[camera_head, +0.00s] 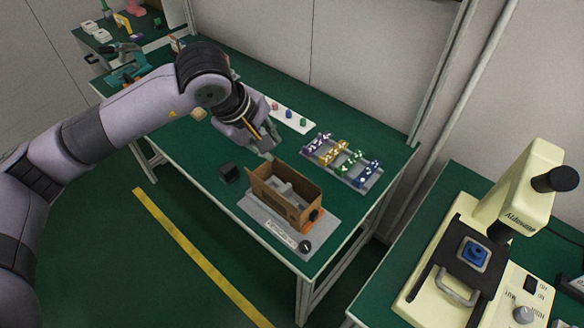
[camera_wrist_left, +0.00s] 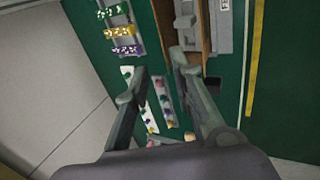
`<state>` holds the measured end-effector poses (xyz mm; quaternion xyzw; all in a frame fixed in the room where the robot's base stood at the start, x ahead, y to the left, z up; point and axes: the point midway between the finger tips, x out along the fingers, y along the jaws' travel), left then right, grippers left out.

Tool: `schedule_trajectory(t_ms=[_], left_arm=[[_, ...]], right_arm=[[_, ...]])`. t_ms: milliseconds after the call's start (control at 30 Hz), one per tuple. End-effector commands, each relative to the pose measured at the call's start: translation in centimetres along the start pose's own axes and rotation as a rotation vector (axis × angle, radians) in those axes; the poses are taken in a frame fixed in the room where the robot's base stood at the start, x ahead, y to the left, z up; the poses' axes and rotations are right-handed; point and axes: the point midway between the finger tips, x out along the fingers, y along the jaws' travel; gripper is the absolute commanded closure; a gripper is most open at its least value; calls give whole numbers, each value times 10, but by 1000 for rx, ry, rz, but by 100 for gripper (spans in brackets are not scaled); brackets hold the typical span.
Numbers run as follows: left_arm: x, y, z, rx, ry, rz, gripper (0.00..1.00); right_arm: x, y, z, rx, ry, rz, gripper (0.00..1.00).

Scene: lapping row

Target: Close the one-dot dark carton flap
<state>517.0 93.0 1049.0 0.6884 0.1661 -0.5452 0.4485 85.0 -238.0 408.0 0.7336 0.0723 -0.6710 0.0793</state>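An open brown carton (camera_head: 302,213) stands on a grey fixture plate (camera_head: 268,228), with a grey part (camera_head: 289,196) inside. The flap and its dot marking cannot be told apart at this size. My left gripper (camera_head: 268,147) is above the table, just behind the carton and apart from it. In the left wrist view its two fingers (camera_wrist_left: 155,78) are spread with nothing held between them. The carton wall (camera_wrist_left: 165,22) shows beyond the fingertips at the top. My right gripper is in neither view.
A black block (camera_head: 228,173) lies left of the carton. A tray of coloured parts (camera_head: 369,185) lies to its right. A white strip with coloured pieces (camera_head: 291,119) lies behind my gripper. A dial (camera_head: 305,246) and an orange piece (camera_head: 317,214) are at the fixture. A cream machine (camera_head: 522,190) stands right.

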Motion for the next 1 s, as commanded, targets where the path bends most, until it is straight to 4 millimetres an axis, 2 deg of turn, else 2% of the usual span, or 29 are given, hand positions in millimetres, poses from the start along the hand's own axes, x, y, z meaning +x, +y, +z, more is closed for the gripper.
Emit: schedule_trajectory(t_ms=[167,700,833,1000], left_arm=[[23,-1,0,-2,0,-6,78],[138,0,2,-3,-4,-4,78],[156,0,2,-4,-4,-2,78],[168,0,2,-1,-3,0,78]], right_arm=[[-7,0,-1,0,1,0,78],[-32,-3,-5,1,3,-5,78],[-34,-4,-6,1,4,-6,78],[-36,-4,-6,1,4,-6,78]])
